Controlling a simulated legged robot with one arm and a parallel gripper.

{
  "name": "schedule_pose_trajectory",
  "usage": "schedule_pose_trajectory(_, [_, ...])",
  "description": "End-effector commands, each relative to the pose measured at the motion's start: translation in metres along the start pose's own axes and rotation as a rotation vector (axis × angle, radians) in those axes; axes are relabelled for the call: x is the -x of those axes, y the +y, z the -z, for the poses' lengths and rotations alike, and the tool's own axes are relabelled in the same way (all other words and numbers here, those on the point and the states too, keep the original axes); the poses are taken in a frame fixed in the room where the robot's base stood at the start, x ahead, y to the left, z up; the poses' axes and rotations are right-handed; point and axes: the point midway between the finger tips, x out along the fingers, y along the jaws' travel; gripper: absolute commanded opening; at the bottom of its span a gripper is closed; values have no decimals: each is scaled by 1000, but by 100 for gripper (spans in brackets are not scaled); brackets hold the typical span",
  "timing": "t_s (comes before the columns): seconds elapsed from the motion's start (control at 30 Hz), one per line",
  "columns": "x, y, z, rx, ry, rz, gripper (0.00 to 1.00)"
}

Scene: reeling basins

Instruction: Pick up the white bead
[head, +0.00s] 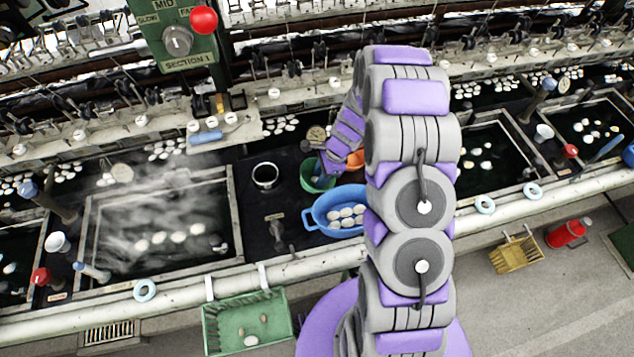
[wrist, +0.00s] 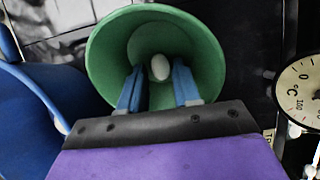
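The white bead (wrist: 160,67) is a small oval inside the green bowl (wrist: 105,55), in the upper middle of the wrist view. My gripper (wrist: 157,76) is open, with its two blue fingers reaching into the bowl. The bead shows between the fingertips, with gaps on both sides; I cannot tell how deep it lies beyond them. In the head view the green bowl (head: 306,177) stands left of my arm. The bead is not visible there, and my gripper is mostly hidden by the bowl and arm.
A blue basin (head: 317,212) with several white ovals stands right beside the bowl. A round dial (wrist: 303,88) is close on the right in the wrist view. A metal cup (head: 266,176) and a steaming basin (head: 165,235) lie to the left.

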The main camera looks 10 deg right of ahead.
Motion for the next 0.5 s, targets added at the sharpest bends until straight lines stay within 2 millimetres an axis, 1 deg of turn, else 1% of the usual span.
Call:
schedule_pose_trajectory(0.03, [-6,1,-2,2,1,-3,34])
schedule_pose_trajectory(0.07, [-7,1,-2,2,2,-3,34])
schedule_pose_trajectory(0.23, [-6,1,0,2,-1,-2,34])
schedule_pose_trajectory(0.43, [-4,0,5,1,-6,-2,14])
schedule_pose_trajectory(0.5, [-4,0,6,0,-6,-2,12])
